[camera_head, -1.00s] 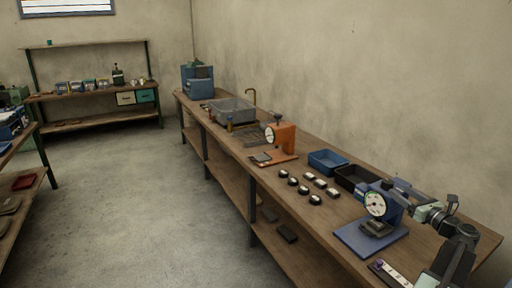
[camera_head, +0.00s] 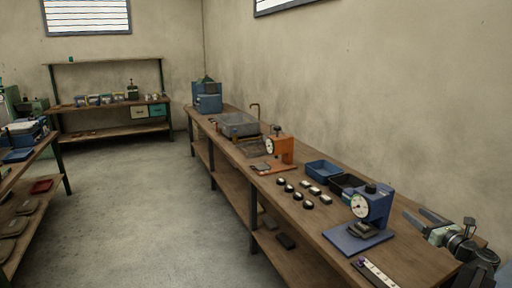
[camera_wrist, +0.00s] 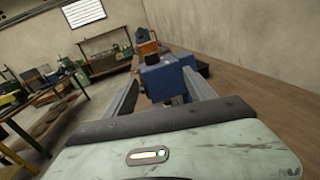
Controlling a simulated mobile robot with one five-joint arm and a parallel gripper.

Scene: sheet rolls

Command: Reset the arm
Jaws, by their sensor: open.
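My gripper (camera_head: 414,213) is at the right end of the long workbench (camera_head: 400,262), just right of the blue dial-gauge stand (camera_head: 375,205). Its two fingers are spread apart with nothing between them. In the wrist view my gripper (camera_wrist: 162,92) points along the bench, and the blue stand (camera_wrist: 165,80) shows ahead between and beyond the fingers. My arm comes in from the lower right corner of the head view.
The bench also bears an orange dial-gauge stand (camera_head: 280,150), a blue bin (camera_head: 322,171), a dark bin (camera_head: 346,185), several small round and square pieces, and a grey basin (camera_head: 238,125). A strip with a purple knob (camera_head: 375,272) lies at the front edge. The floor (camera_head: 150,210) is open.

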